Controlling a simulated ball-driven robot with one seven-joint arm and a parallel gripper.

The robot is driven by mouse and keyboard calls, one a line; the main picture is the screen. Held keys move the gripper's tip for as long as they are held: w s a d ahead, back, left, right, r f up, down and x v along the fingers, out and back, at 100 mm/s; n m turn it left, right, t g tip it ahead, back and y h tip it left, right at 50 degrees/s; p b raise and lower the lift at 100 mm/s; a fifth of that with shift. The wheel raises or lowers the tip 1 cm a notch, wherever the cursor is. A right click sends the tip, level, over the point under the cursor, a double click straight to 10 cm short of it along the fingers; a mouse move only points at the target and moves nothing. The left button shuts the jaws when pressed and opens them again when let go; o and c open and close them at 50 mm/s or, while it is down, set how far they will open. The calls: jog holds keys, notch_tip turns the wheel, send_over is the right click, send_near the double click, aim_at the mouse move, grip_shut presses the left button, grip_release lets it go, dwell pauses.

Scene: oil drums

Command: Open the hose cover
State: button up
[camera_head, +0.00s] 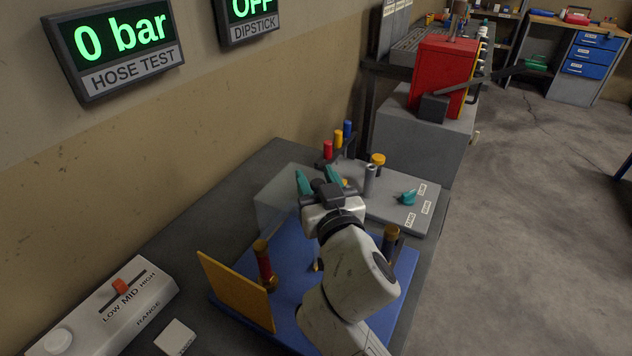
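My gripper (318,180) is at the middle of the view, pointing away from the camera. Its two teal fingers are apart with nothing seen between them. A clear, see-through box or cover (277,204) stands just left of and below the fingers; I cannot tell whether they touch it. An orange-yellow panel (235,289) stands upright at the left edge of a blue board (292,243). No part is labelled as the hose cover, so I cannot tell which one it is. My arm hides part of the blue board.
A red-and-brass fitting (264,265) and a brass-topped post (390,242) stand on the blue board. A grey panel (398,215) with a teal knob (407,198) lies beyond. Red, yellow and blue cylinders (338,140) stand behind. The HOSE TEST display (122,42) reads 0 bar.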

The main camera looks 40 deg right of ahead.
jog(key=shift+o, duration=0.2)
jog(key=shift+f, duration=0.15)
jog(key=shift+s+a+f, duration=0.1)
jog(key=shift+s+a, duration=0.15)
jog(key=shift+s, duration=0.2)
jog(key=b+v, duration=0.3)
jog(key=v, duration=0.6)
jog(key=shift+s+a, duration=0.15)
jog(key=shift+s, duration=0.2)
